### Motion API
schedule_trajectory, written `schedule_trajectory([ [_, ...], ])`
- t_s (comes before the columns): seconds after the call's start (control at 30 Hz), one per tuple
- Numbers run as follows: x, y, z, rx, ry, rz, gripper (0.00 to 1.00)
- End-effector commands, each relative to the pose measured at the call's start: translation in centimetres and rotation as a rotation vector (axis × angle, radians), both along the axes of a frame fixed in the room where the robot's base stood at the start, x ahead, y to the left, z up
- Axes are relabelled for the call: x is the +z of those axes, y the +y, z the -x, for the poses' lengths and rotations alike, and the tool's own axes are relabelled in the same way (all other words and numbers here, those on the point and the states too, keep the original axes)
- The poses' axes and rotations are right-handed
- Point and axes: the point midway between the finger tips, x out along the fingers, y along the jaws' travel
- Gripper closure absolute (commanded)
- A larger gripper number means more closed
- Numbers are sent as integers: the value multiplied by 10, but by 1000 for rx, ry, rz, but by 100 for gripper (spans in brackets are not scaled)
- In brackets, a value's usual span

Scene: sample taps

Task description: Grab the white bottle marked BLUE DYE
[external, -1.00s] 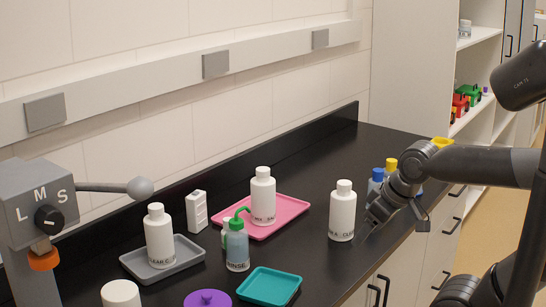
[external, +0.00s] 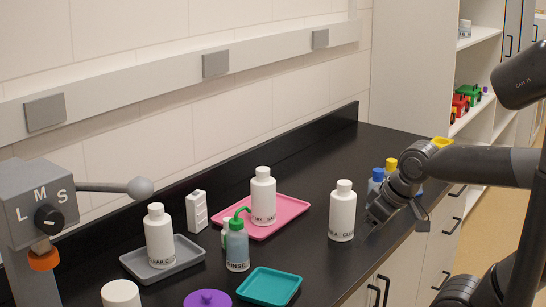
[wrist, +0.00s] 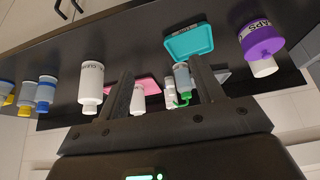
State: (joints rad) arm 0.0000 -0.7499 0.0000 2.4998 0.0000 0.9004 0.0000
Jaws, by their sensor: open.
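Several white bottles stand on the black bench; I cannot read BLUE DYE on any of them. One white bottle (external: 342,212) stands on the bare bench, just left of my gripper (external: 374,212), apart from it; it also shows in the wrist view (wrist: 91,84), left of the fingers (wrist: 162,68). A second white bottle (external: 263,193) stands on a pink tray (external: 294,207). A third (external: 159,238) stands on a grey tray (external: 190,253). A white top (external: 121,292) shows at the bottom edge, its label out of view. My gripper is open and empty.
A green-topped rinse bottle (external: 237,250), teal tray (external: 268,287) and purple lid (external: 207,299) are near the front. Blue- and yellow-topped bottles (external: 376,180) stand behind my gripper. A grey box with a lever (external: 40,205) is at left. The bench between pink tray and right-hand bottle is clear.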

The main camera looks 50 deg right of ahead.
Motion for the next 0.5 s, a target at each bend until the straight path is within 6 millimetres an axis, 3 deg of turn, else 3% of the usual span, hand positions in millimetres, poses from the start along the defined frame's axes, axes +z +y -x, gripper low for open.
schedule_trajectory([
  [0.13,17,0,-1,0,-4,0,39],
  [0.27,58,0,-1,0,-6,0,39],
  [0.5,82,-1,-62,36,23,8,39],
])
